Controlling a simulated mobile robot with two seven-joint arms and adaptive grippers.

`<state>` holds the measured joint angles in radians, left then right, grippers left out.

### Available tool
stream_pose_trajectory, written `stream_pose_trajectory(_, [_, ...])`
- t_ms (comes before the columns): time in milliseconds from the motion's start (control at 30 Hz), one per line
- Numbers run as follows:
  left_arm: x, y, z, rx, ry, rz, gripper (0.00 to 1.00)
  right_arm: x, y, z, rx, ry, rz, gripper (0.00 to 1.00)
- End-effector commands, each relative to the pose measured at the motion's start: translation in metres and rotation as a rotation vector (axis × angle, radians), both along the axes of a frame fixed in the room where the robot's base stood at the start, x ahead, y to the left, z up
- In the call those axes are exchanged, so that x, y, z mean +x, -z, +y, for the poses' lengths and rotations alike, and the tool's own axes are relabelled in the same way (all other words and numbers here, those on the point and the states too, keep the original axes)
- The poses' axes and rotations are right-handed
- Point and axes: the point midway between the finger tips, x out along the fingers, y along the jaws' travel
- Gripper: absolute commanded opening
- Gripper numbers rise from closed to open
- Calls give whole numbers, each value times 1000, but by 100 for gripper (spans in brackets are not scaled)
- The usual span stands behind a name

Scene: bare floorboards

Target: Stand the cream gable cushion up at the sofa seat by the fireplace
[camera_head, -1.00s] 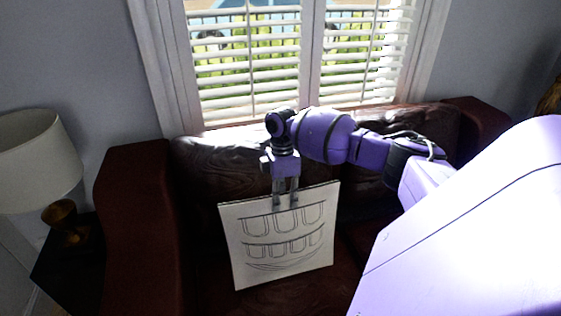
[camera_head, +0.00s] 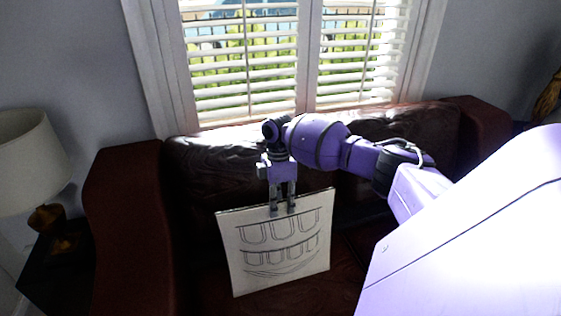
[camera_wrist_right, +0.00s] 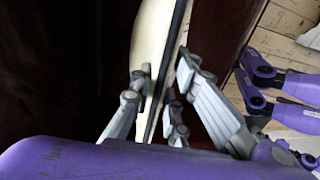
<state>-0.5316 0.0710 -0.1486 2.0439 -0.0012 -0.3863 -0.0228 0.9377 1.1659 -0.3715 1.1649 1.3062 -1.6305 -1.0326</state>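The cream gable cushion (camera_head: 272,262) is a thin, square, pale panel with dark arch-like line drawings. It stands nearly upright and slightly tilted in front of the dark red sofa (camera_head: 125,215), above or at its seat; I cannot tell whether its lower edge touches. My right gripper (camera_head: 283,211) is shut on its upper edge, fingers pointing down. In the right wrist view the cushion (camera_wrist_right: 152,35) shows as a cream slab edge between the fingers (camera_wrist_right: 163,80). My left gripper is not seen.
A white lamp (camera_head: 30,165) on a dark side table (camera_head: 60,262) stands left of the sofa. A shuttered window (camera_head: 245,70) is behind the sofa back. My right arm covers much of the sofa's right side. No fireplace shows.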

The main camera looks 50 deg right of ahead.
Motion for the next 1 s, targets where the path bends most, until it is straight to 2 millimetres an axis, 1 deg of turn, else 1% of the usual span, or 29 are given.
stream_pose_trajectory(33, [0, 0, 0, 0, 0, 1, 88, 0, 0, 0, 0, 0, 0, 26])
stream_pose_trajectory(100, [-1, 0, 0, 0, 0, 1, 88, 0, 0, 0, 0, 0, 0, 33])
stream_pose_trajectory(367, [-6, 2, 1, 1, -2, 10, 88, -1, 1, 0, -1, 0, 3, 33])
stream_pose_trajectory(467, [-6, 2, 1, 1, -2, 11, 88, 0, -2, 0, 0, 0, 1, 33])
stream_pose_trajectory(567, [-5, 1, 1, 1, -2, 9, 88, 2, -13, -1, 0, 0, -1, 33])
stream_pose_trajectory(800, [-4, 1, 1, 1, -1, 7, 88, 8, -50, -5, -1, -1, -2, 33])
stream_pose_trajectory(1000, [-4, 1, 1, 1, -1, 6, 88, 11, -72, -8, 0, 0, -1, 33])
